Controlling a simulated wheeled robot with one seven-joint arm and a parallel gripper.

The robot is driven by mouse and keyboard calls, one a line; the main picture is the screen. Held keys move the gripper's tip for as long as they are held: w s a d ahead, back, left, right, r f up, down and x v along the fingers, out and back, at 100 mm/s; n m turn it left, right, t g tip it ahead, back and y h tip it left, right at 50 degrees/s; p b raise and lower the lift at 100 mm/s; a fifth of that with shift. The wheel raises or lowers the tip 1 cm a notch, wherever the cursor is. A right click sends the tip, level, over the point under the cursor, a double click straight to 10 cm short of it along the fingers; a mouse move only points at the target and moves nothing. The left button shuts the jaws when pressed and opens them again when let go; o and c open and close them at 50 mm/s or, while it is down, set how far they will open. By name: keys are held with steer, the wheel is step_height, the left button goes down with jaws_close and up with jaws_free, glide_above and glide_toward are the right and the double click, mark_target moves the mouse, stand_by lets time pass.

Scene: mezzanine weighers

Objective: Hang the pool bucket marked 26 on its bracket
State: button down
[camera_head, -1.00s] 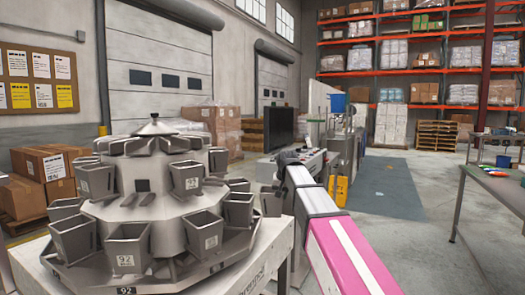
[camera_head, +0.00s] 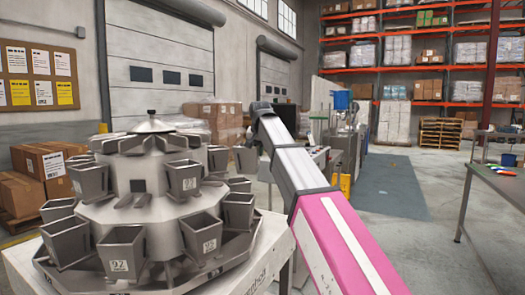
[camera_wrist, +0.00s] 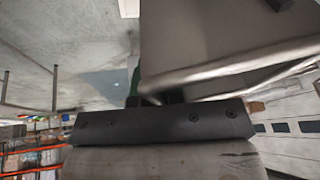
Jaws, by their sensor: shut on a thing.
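A grey metal bucket (camera_head: 245,159) hangs at the far end of my arm, just right of the weigher and in front of the pallet boxes. No number is readable on it. In the wrist view its grey wall and bright bent-metal edge (camera_wrist: 235,68) fill the upper right. My gripper (camera_wrist: 155,98) is shut on the bucket; its fingertips are mostly hidden. I cannot make out which bracket is marked 26.
The weigher stands on a pale table (camera_head: 268,250) at the lower left. Cartons (camera_head: 42,165) lie at the left, and machines with a blue bin (camera_head: 341,99) stand behind.

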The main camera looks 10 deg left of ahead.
mark_target(250, 155)
steer(key=a, duration=0.1)
steer(key=a+f, duration=0.2)
steer(key=shift+w+a, duration=0.25)
steer(key=shift+a, duration=0.15)
steer(key=a+f, duration=0.1)
steer(key=a, duration=0.9)
steer(key=shift+w+f, duration=0.35)
steer(key=shift+f, duration=0.35)
steer(key=c, duration=1.1)
jaws_free()
steer(key=shift+c, duration=0.2)
steer(key=v, duration=1)
steer(key=shift+s+r, duration=0.2)
steer(key=shift+r, duration=0.15)
